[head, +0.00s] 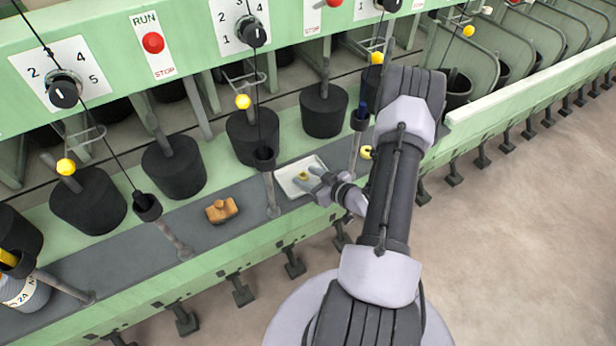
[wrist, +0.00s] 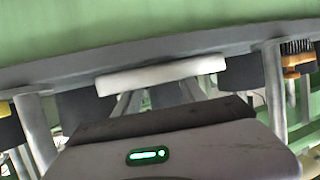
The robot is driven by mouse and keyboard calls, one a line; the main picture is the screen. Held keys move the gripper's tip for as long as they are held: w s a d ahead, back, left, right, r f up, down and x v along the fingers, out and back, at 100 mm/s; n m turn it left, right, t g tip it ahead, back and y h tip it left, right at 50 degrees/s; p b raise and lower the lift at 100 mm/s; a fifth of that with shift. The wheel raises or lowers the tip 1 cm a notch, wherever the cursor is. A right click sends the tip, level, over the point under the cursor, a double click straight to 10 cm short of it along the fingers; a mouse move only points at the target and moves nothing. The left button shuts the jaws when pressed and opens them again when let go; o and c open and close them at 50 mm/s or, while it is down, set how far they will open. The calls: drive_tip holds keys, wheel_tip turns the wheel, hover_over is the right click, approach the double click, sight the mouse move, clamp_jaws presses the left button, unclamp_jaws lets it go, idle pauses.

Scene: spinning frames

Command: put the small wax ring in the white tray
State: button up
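The white tray (head: 287,188) lies on the grey ledge left of my forearm; its pale edge shows in the wrist view (wrist: 160,76). A small yellow wax piece (head: 303,175) shows in the tray, just by my fingertips; its hole is too small to make out. My gripper (head: 311,180) is at the tray, its two fingers apart on either side of the yellow piece. In the wrist view the fingers (wrist: 155,98) also stand apart, their tips hidden by the tray's edge. A larger yellow ring (head: 366,152) is right of the tray, beside my arm.
A brown wooden brush (head: 222,210) lies on the ledge left of the tray. Several black cans (head: 174,167) stand behind the ledge. Grey posts with black cups (head: 264,158) rise along it. A labelled cone (head: 24,291) is at far left.

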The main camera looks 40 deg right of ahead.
drive_tip(key=shift+s+r, duration=0.15)
drive_tip(key=shift+r, duration=0.1)
drive_tip(key=p+v, duration=0.5)
drive_tip(key=v, duration=0.6)
drive_tip(key=shift+s, duration=0.35)
drive_tip(key=shift+r, duration=0.15)
